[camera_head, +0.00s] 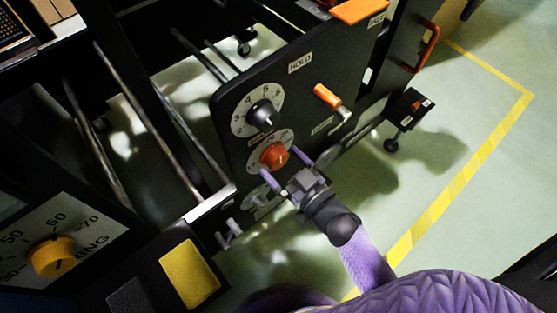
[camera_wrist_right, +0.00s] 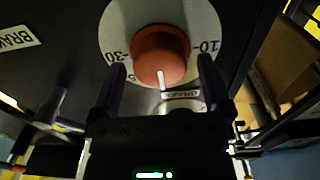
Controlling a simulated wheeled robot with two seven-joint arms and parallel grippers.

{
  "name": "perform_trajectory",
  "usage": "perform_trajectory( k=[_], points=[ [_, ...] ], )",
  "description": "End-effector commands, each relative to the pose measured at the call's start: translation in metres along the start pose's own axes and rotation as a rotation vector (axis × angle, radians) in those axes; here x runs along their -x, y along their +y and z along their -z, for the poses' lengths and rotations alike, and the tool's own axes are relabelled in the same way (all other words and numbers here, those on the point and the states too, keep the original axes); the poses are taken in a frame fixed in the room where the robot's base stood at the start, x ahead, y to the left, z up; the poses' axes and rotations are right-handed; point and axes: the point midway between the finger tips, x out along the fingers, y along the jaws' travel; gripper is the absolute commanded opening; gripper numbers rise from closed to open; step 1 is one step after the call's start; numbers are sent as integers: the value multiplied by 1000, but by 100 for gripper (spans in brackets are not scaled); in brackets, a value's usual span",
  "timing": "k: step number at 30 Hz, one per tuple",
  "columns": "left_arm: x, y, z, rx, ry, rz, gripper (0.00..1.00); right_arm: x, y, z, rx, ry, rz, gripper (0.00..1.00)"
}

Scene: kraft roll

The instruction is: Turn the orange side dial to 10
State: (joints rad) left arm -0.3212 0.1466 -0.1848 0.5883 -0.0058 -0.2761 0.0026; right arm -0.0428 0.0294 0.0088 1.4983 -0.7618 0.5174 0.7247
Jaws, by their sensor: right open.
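The orange side dial (camera_head: 274,155) is a round knob on a white scale plate on the black side panel. In the right wrist view the orange dial (camera_wrist_right: 160,52) has a white pointer line towards the bottom of the picture. A 10 shows on the scale plate (camera_wrist_right: 205,25) at the right and a 30 at the left; the pointer is at neither. My right gripper (camera_head: 285,163) is open, its purple fingers on either side of the dial. In the wrist view the right gripper (camera_wrist_right: 163,72) straddles the dial's lower part; contact cannot be told. My left gripper is out of view.
A black knob (camera_head: 263,115) on a numbered plate sits just above the orange dial. An orange handle (camera_head: 327,96) sticks out to the right. Metal bars (camera_head: 180,140) lie left of the panel. A yellow knob (camera_head: 50,256) is at lower left. Open floor lies to the right.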

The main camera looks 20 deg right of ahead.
Motion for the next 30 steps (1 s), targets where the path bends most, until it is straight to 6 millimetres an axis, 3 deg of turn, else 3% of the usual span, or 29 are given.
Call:
perform_trajectory(
  k=[3,10,22,30],
  points=[
    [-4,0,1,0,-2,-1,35,-9,0,-1,0,0,-1,100],
    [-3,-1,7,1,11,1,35,-11,0,1,0,0,-1,100],
    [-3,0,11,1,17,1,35,-10,0,0,0,0,-1,17],
    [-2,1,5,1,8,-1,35,-10,0,1,31,0,-1,17]
  ],
)
